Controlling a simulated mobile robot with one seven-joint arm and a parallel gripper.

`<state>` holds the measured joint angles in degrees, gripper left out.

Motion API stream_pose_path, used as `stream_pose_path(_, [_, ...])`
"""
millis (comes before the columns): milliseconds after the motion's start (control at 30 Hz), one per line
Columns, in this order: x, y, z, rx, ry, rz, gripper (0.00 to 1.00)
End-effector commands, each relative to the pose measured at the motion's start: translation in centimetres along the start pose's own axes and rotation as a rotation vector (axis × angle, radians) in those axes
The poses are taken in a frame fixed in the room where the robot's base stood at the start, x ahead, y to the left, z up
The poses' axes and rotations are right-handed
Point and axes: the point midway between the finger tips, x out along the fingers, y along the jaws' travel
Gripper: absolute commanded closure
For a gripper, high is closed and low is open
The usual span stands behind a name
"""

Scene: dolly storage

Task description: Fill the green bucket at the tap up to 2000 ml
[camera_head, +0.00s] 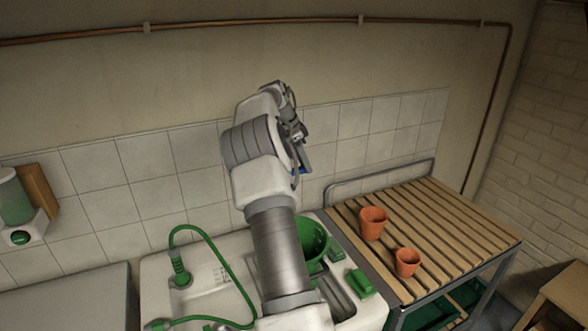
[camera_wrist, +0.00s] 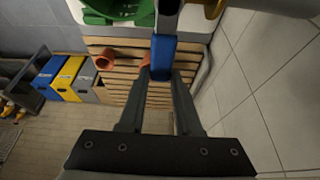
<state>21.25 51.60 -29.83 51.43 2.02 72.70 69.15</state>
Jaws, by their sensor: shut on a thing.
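The green bucket (camera_head: 314,236) stands at the sink, partly hidden behind my arm in the head view. Part of a green shape that looks like it shows at the top of the wrist view (camera_wrist: 118,10). My gripper (camera_wrist: 160,78) is shut on a blue-sleeved lever (camera_wrist: 163,50), which seems to be the tap's handle. A brass-coloured part (camera_wrist: 212,8) shows at the top edge beside it. In the head view a bit of blue shows at my gripper (camera_head: 304,168) near the tiled wall. The spout, the water level and any markings are hidden.
A green hose (camera_head: 205,237) loops over the white sink (camera_head: 160,270). Two terracotta pots (camera_head: 373,222) stand on the slatted wooden bench (camera_head: 450,235) at right. Green blocks (camera_head: 359,284) lie at the sink's right side. Blue, yellow and grey bins (camera_wrist: 68,78) stand on the floor.

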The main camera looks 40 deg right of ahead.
Motion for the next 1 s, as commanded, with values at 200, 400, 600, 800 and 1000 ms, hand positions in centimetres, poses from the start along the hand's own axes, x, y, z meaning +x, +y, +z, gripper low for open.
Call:
stream_pose_path(200, [-0.5,1.5,0.1,0.188,0.0,0.081,1.0])
stream_pose_path(400, [-0.2,2.1,0.3,0.261,0.0,0.109,1.0])
stream_pose_path(600, [-0.2,2.1,0.3,0.262,-0.001,0.109,1.0])
stream_pose_path(800, [-0.8,3.1,0.6,0.405,-0.001,0.171,1.0])
stream_pose_path(1000, [-0.5,4.0,1.2,0.533,0.0,0.221,1.0])
